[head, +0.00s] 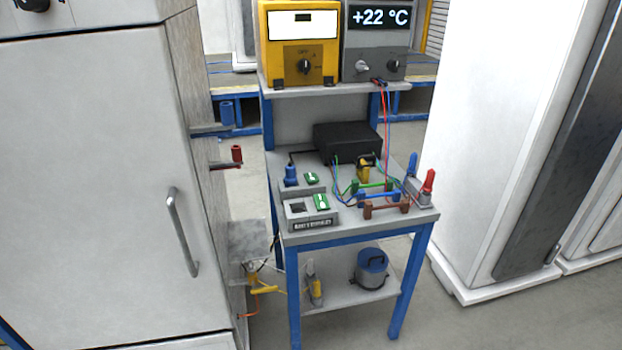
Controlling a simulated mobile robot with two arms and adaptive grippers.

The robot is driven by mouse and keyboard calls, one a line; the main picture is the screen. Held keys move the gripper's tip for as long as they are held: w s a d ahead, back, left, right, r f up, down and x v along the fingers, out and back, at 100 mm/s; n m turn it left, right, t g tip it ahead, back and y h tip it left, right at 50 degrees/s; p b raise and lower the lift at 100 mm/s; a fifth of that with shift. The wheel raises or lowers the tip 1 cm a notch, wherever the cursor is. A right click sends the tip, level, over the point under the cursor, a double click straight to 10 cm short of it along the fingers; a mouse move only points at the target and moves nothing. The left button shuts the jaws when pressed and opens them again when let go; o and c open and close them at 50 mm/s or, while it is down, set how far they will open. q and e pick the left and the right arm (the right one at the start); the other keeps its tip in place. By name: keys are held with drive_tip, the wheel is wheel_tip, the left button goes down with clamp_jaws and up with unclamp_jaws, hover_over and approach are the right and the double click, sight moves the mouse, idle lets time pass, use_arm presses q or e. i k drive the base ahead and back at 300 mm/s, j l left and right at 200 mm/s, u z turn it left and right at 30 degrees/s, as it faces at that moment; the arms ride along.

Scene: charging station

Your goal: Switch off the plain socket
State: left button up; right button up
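Two small grey socket boxes sit on the left side of the blue-framed table (412,219). The rear box (318,188) has a blue plug (291,174) standing in it and a green switch (312,178). The front box (296,223) has a dark empty recess (298,208), a green switch (321,201) and a dark label strip on its front. Both switches look green; their exact rocker position is too small to read. I cannot tell for certain which box is the plain socket. Neither of my grippers is in view.
A black box (347,142), coloured wires and green, blue and brown bars crowd the table's middle and right. Yellow (300,50) and grey (377,42) instruments stand on the shelf above. A large cabinet (90,180) stands close on the left, a white one (495,130) on the right.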

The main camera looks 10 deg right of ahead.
sight(311, 178)
drive_tip(key=i+j+z, duration=0.15)
drive_tip(key=i+j, duration=1)
